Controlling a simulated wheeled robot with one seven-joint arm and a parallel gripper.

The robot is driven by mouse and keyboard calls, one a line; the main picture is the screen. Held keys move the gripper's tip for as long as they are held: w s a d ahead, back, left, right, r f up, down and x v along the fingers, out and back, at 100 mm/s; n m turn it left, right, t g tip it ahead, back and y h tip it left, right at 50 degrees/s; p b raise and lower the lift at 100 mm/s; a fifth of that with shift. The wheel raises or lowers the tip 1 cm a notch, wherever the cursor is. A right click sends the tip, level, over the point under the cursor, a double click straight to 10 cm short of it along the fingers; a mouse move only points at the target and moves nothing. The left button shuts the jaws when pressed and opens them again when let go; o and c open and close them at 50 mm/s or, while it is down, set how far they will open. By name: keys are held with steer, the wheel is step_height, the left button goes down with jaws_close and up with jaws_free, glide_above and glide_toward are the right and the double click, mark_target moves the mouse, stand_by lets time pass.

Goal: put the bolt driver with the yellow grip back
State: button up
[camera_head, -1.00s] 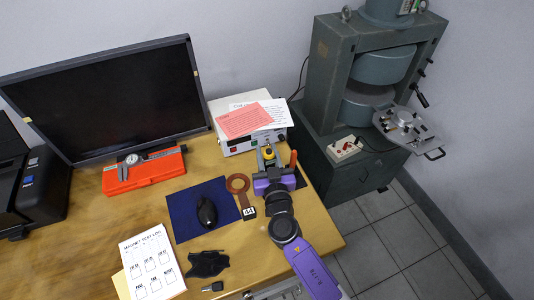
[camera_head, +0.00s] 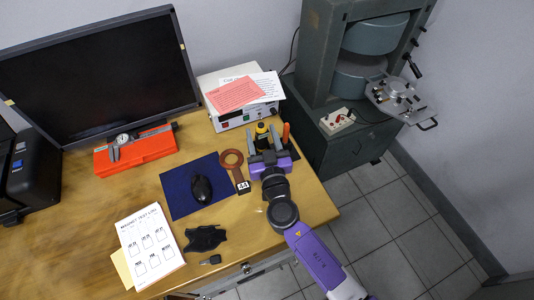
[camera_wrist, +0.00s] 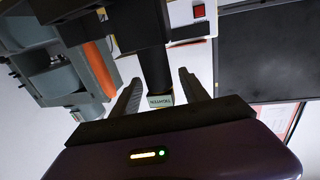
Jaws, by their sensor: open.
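The bolt driver with the yellow grip (camera_head: 261,129) stands at the right back of the desk, in front of the white instrument box. Its lower part is hidden by my gripper (camera_head: 262,144). My gripper is open, with its two grey fingers pointing toward the driver, one on each side in the picture. In the wrist view, a dark post-like shape with a pale lettered end (camera_wrist: 160,100) lies between the open fingers of my gripper (camera_wrist: 160,90). I cannot tell whether that shape is the driver. No finger visibly presses on it.
An orange-handled tool (camera_head: 286,133) stands close to the right. The instrument box (camera_head: 232,117) is behind. The magnet (camera_head: 320,75) stands right, beyond the desk edge.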

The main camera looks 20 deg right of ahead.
steer(key=s+a+b, duration=0.1)
steer(key=s+b, duration=0.1)
steer(key=s, duration=0.6)
steer(key=shift+s+a, duration=0.35)
steer(key=s+f, duration=0.2)
steer(key=s, duration=0.1)
steer(key=s+d+f+n+g+y, duration=0.1)
steer(key=s, duration=0.2)
steer(key=s+d+f+g, duration=0.1)
steer(key=s+f, duration=0.1)
steer(key=s, duration=0.2)
steer(key=shift+d+f+n+y, duration=0.1)
steer(key=shift+f+n+y, duration=0.2)
steer(key=shift+y, duration=0.1)
steer(key=shift+n+g+y, duration=0.5)
steer(key=shift+g+y, duration=0.2)
steer(key=shift+y, duration=0.1)
steer(key=s, duration=0.8)
steer(key=shift+s+f, duration=0.1)
steer(key=shift+f, duration=0.05)
steer(key=s+r, duration=1.3)
steer(key=s, duration=0.1)
steer(key=shift+s+d+r+t, duration=0.3)
steer(key=shift+s+d+t, duration=0.1)
